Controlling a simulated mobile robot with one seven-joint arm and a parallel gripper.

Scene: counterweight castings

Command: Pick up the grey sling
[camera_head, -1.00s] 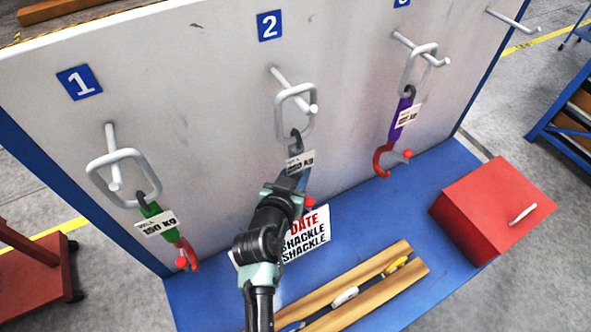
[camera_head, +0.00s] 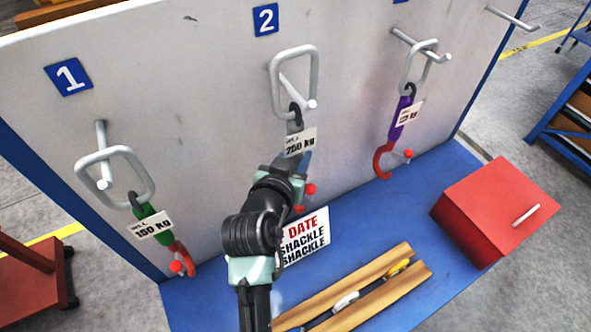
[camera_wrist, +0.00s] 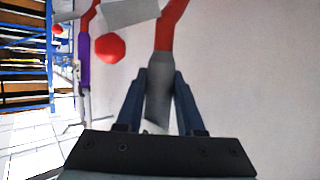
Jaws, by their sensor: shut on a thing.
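The grey sling (camera_head: 294,119) is at peg 2, with a pale rectangular ring (camera_head: 316,68) at its top and a "250 kg" tag (camera_head: 300,143). The peg (camera_head: 297,90) still appears to pass through the ring, near its lower part. My gripper (camera_head: 301,168) is shut on the sling's grey body just below the tag. In the wrist view the grey sling (camera_wrist: 158,95) lies between both fingers, with its red hook (camera_wrist: 172,28) beyond them. In the head view my gripper mostly hides the hook; a red ball (camera_head: 310,188) shows beside it.
A green sling (camera_head: 150,222) hangs at peg 1 on the left and a purple sling (camera_head: 402,118) at the third peg on the right. Below are a "DATE SHACKLE" sign (camera_head: 305,238), wooden slats (camera_head: 380,298) and a red box (camera_head: 490,205) on the blue base.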

